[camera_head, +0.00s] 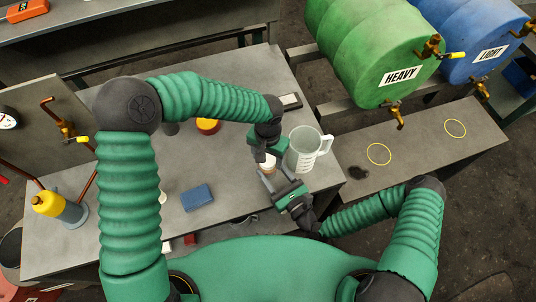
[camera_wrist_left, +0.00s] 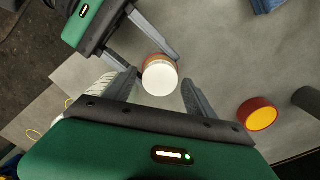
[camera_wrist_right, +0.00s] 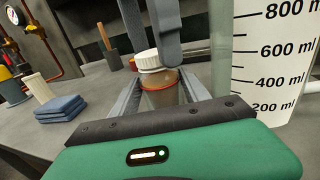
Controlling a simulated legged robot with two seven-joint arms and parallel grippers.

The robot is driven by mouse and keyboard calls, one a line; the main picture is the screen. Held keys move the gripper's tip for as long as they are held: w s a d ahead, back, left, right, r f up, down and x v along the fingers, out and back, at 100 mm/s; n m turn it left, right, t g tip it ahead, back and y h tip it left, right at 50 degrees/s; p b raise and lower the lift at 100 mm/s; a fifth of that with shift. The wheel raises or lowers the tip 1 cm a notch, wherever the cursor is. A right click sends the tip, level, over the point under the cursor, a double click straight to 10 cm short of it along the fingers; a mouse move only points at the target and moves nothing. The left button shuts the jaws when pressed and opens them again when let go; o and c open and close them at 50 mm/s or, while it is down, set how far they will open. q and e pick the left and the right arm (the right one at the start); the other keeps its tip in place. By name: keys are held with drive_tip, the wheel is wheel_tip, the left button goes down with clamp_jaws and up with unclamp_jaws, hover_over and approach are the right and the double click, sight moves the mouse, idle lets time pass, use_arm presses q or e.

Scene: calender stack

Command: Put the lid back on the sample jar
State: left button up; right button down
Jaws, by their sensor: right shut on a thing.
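The small amber sample jar (camera_wrist_right: 162,94) stands upright between the fingers of my right gripper (camera_wrist_right: 160,92), which is shut on it. In the left wrist view the lid (camera_wrist_left: 160,81) shows from above, hiding most of the jar. My left gripper (camera_wrist_left: 158,88) points down over it, open, with a finger on either side and gaps to the lid. In the head view the jar (camera_head: 268,168) is partly hidden by both grippers.
A clear measuring jug (camera_head: 304,150) stands close beside the grippers at the right. A blue folded cloth (camera_head: 197,197) and a red-and-yellow round container (camera_head: 208,126) lie further left. A green drum (camera_head: 380,55) is beyond the bench. The bench's middle left is mostly clear.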

use_arm(q)
clamp_jaws()
drive_tip(key=m, duration=0.4)
drive_tip(key=shift+m, duration=0.3)
drive_tip(key=shift+o, duration=0.9)
unclamp_jaws()
wheel_tip(320, 180, up, 12)
use_arm(e)
drive_tip(key=shift+c, duration=2.3)
unclamp_jaws()
use_arm(q)
drive_tip(key=shift+f, duration=0.1)
